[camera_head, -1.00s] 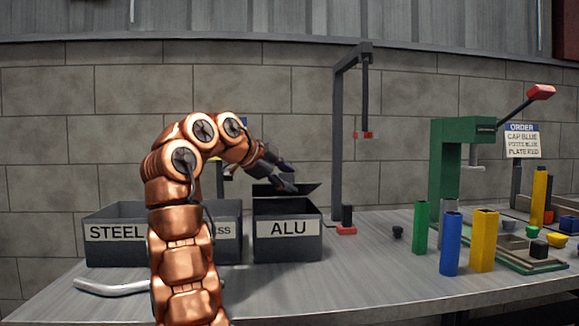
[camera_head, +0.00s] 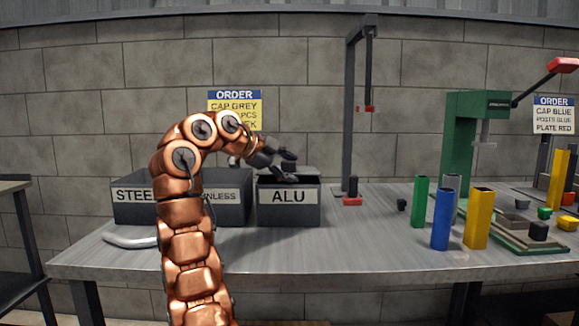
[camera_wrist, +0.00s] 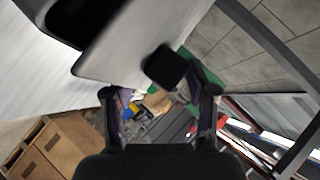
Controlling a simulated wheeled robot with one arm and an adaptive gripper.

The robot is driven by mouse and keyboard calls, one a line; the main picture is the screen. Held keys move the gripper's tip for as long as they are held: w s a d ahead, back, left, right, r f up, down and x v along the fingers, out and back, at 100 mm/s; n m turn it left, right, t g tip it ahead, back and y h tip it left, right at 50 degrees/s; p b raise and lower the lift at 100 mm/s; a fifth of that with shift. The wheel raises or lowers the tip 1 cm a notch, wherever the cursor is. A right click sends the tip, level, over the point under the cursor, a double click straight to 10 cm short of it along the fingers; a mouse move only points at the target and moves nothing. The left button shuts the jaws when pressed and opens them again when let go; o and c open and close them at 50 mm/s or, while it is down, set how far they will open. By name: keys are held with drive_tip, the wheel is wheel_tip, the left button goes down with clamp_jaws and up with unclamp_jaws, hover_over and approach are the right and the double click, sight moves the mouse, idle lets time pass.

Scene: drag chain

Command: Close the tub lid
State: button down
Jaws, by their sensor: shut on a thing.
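The ALU tub (camera_head: 288,208) is a dark grey box with a white label, on the bench right of the other two tubs. My gripper (camera_head: 287,166) is at its top rim, reaching in from the left. In the wrist view a pale grey plate, apparently the lid (camera_wrist: 125,48), carries a black block (camera_wrist: 165,68) like a knob. My gripper's fingers (camera_wrist: 160,92) stand on either side of the block, shut on it. In the head view the lid is mostly hidden by my gripper, so its exact tilt is unclear.
The STEEL tub (camera_head: 133,212) and STAINLESS tub (camera_head: 228,210) stand to the left. A grey post (camera_head: 349,110) rises right of the ALU tub. A green press (camera_head: 461,145) and blue (camera_head: 441,220) and yellow (camera_head: 478,218) posts stand further right. The bench front is mostly clear.

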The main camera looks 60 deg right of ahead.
drive_tip(key=shift+a, duration=0.1)
drive_tip(key=c, duration=0.8)
unclamp_jaws()
drive_tip(key=shift+c, duration=0.2)
drive_tip(key=shift+w, duration=0.1)
drive_tip(key=shift+r, duration=0.1)
drive_tip(key=v, duration=0.7)
drive_tip(key=shift+a, duration=0.2)
drive_tip(key=shift+w, duration=0.1)
